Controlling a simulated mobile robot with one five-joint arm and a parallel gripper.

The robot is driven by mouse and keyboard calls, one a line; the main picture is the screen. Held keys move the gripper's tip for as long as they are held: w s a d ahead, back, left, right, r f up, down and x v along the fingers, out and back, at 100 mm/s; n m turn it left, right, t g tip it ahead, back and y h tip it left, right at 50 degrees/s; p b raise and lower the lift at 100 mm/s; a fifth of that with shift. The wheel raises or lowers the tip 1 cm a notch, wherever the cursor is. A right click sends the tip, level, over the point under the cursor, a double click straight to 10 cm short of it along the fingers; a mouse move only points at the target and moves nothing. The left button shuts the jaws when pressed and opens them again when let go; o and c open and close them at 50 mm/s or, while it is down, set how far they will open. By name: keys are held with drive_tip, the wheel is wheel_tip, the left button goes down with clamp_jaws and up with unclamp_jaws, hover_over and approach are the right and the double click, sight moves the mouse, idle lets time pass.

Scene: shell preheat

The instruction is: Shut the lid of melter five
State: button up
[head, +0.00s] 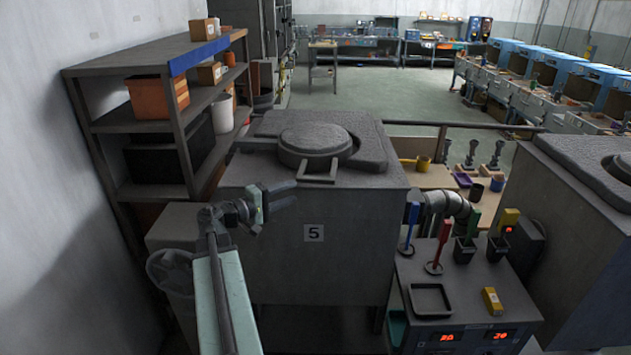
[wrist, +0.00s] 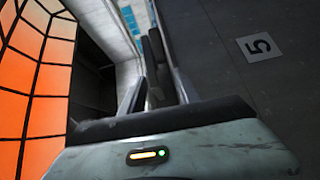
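Melter five (head: 313,262) is a large grey box with a "5" plate on its front; the plate also shows in the wrist view (wrist: 259,46). My gripper (head: 292,194) is in front of the melter's upper left front, below the lid and left of the handle. Its fingers look apart and empty, touching neither lid nor handle.
A shelf rack (head: 150,119) with bins stands at the left. A control stand (head: 465,290) with coloured levers is at the front right. Another melter (head: 577,205) stands at the right. An orange gridded surface (wrist: 32,70) fills the wrist view's left. Open floor lies behind.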

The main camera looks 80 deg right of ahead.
sight(313, 182)
drive_tip(key=shift+g, duration=0.5)
drive_tip(key=x, duration=0.6)
drive_tip(key=r+x, duration=0.1)
drive_tip(key=x, duration=0.2)
drive_tip(key=shift+s+a+r, duration=0.1)
drive_tip(key=shift+s, duration=0.55)
clamp_jaws()
